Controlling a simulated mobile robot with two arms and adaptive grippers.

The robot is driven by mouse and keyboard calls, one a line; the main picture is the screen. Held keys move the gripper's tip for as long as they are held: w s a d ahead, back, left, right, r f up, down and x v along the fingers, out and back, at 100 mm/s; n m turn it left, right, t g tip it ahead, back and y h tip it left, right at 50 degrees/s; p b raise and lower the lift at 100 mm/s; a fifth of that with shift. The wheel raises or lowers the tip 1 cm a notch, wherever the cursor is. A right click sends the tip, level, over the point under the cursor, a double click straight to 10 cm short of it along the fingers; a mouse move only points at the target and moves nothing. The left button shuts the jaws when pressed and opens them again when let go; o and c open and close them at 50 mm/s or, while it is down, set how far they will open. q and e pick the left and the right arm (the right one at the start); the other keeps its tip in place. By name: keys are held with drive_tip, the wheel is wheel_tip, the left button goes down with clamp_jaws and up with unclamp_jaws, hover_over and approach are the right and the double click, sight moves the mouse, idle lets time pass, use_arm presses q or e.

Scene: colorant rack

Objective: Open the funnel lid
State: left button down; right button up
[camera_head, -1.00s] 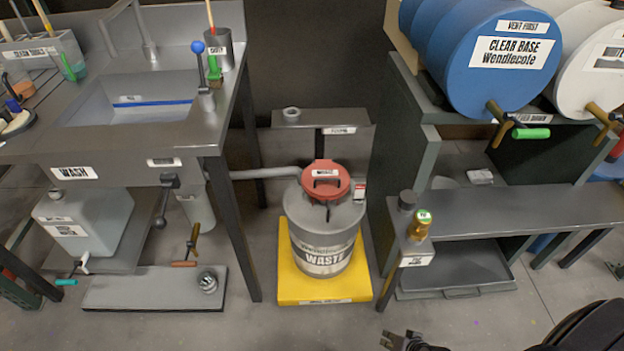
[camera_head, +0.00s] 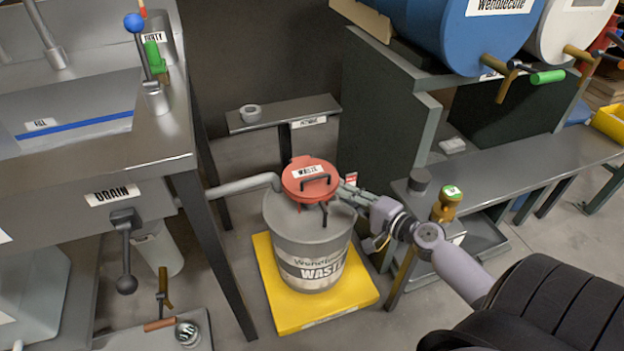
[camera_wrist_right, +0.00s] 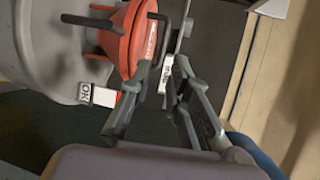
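The red round funnel lid (camera_head: 296,184) has a black handle and a WASTE label. It lies flat over the top of the grey waste drum (camera_head: 310,245). The lid also shows in the right wrist view (camera_wrist_right: 122,42), with its dark handle toward the fingers. My right gripper (camera_head: 350,190) is at the lid's right side, above the drum's rim. In the right wrist view its two fingers (camera_wrist_right: 155,85) are apart with nothing held between them. I cannot tell whether a fingertip touches the lid or handle. My left gripper is out of view.
The drum stands on a yellow base (camera_head: 290,313). A grey pipe (camera_head: 243,184) runs in from the left. The metal sink table (camera_head: 95,168) stands left. A low shelf (camera_head: 500,165) with a gold-coloured fitting (camera_head: 448,204) is right. A small ledge (camera_head: 290,112) is behind.

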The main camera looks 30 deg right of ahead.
sight(317, 178)
drive_tip(key=x, duration=1.2)
drive_tip(key=shift+w+d+r, duration=0.2)
drive_tip(key=shift+r, duration=0.05)
clamp_jaws()
idle(0.3)
